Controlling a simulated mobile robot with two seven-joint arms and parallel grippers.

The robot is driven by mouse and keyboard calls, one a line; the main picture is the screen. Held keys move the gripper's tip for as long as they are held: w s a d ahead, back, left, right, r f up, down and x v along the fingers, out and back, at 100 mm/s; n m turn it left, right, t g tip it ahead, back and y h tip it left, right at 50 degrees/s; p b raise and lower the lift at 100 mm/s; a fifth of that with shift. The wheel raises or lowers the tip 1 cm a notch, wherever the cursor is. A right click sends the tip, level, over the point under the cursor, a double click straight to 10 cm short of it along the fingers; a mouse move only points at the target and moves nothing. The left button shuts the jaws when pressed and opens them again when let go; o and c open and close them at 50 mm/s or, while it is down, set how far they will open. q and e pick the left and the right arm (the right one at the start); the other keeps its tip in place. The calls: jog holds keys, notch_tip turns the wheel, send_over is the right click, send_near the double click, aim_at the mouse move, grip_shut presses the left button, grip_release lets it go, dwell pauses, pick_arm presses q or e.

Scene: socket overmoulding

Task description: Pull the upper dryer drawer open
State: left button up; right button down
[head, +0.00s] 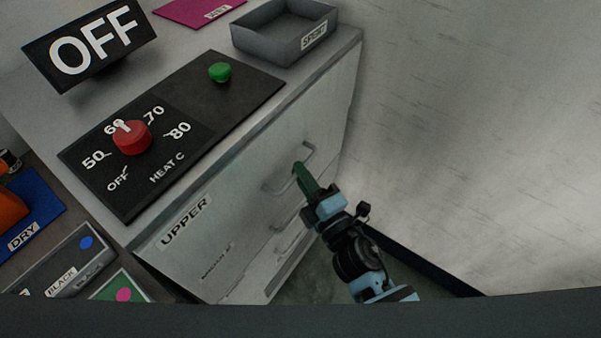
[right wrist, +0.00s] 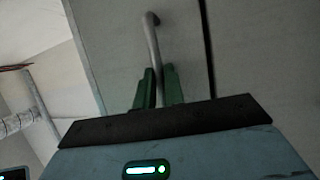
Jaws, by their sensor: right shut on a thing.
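The dryer is a pale cabinet whose upper drawer (head: 225,205) carries an UPPER label (head: 186,221) and a grey bar handle (head: 309,151). My right gripper (head: 299,170) reaches the handle from the lower right, its green fingers around the bar near its middle. In the right wrist view the handle (right wrist: 152,42) runs down between the two green fingers (right wrist: 158,82), which are shut on it. The drawer front looks about flush with the cabinet in the head view. My left gripper is not in view.
Labelled bins (head: 60,262) stand lower left. Open floor and a pale wall (head: 480,130) lie right.

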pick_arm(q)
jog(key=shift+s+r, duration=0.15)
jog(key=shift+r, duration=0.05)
pick_arm(e)
jog(key=s+d, duration=0.7)
jog(key=d, duration=0.2)
jog(key=s+d, duration=0.6)
jog(key=d, duration=0.4)
jog(key=shift+s, duration=0.4)
jog(key=c, duration=1.5)
grip_release()
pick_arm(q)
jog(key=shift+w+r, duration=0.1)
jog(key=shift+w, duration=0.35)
